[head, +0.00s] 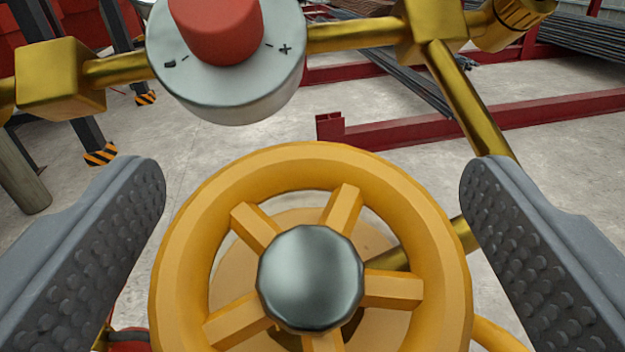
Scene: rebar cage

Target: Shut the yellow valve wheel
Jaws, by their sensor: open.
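The yellow valve wheel (311,165) fills the lower middle of the head view. It has several spokes and a round silver hub (311,278) at its centre. Its lower edge is cut off by the frame. My gripper (313,205) is open, with one grey dimpled finger on each side of the wheel. The left finger shows a gap to the rim at its tip, and so does the right finger. Whether the lower parts of the fingers touch the rim, I cannot tell.
A silver dial (235,95) with a red knob (217,28) sits just above the wheel. Brass pipes (355,35) run across the top and down at the right (468,105). Red steel beams (480,118) and rebar bundles (400,70) lie on the concrete floor behind.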

